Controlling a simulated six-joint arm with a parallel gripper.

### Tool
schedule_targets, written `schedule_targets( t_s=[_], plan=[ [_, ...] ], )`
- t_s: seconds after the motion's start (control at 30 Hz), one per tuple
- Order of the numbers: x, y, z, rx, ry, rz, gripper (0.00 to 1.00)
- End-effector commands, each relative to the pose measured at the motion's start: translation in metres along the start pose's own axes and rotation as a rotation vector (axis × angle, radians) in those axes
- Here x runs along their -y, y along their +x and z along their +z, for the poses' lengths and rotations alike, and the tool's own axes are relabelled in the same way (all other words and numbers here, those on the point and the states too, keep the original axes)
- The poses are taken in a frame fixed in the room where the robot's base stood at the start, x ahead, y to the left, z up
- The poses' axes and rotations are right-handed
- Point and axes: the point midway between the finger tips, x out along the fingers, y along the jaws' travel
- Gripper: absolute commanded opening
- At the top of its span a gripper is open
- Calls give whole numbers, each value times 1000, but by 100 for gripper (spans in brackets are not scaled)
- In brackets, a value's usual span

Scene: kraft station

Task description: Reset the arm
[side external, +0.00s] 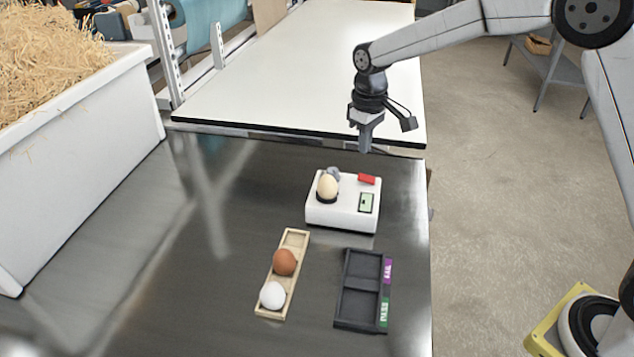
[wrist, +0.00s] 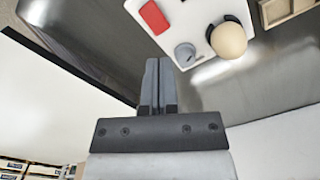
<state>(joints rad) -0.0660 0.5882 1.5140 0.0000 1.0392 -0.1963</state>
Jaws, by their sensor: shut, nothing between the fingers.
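My gripper (side external: 365,146) is shut and empty. It hangs pointing down above the far part of the dark metal table, behind a white device. In the wrist view its two grey fingers (wrist: 153,66) lie together with nothing between them. The gripper is apart from everything on the table.
The white device (side external: 324,216) holds a cream egg (side external: 327,187) and has a red button (side external: 367,179). A wooden tray (side external: 292,240) holds a brown egg (side external: 285,262) and a white egg (side external: 272,295). A black two-compartment tray (side external: 358,301) is empty. A straw-filled bin (side external: 90,130) stands left.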

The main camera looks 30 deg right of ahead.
Motion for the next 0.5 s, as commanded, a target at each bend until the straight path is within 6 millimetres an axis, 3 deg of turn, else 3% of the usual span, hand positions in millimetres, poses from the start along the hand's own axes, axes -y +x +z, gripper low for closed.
schedule_targets(
  t_s=[0.33, 0.5],
  plan=[
    [0, 0, 2, -2, 3, 0, 0],
    [0, 1, 12, -14, 18, 3, 0]
  ],
)
